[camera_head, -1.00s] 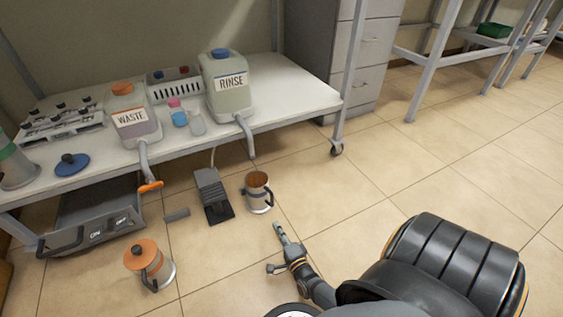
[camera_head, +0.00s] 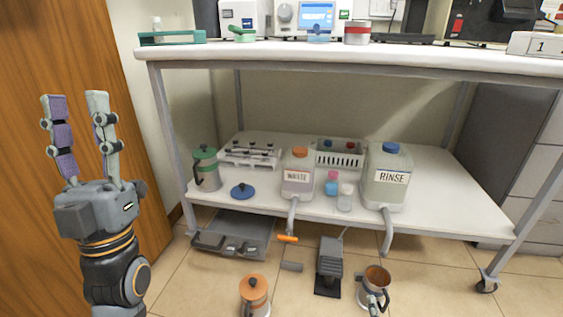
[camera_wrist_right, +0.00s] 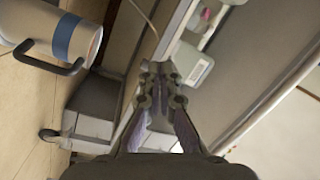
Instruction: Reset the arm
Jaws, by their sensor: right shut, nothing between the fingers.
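My left gripper (camera_head: 76,97) stands upright at the left of the head view, fingers spread apart and empty. It is in front of a brown wooden panel, left of the shelf bench. My right gripper (camera_wrist_right: 160,76) shows in the right wrist view with its fingers together and nothing between them. A pale cylindrical vessel (camera_wrist_right: 84,42) with a blue band and dark handle is at that view's upper left, apart from the fingers. In the head view, the right arm is mostly out of frame.
The bench's lower shelf (camera_head: 440,205) holds a WASTE jug (camera_head: 298,178), a RINSE jug (camera_head: 385,183) and a green-lidded pot (camera_head: 206,168). On the floor are an orange-lidded pot (camera_head: 254,294), a foot pedal (camera_head: 329,263) and an open copper-coloured mug (camera_head: 376,280). Instruments (camera_head: 245,15) stand on the upper top.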

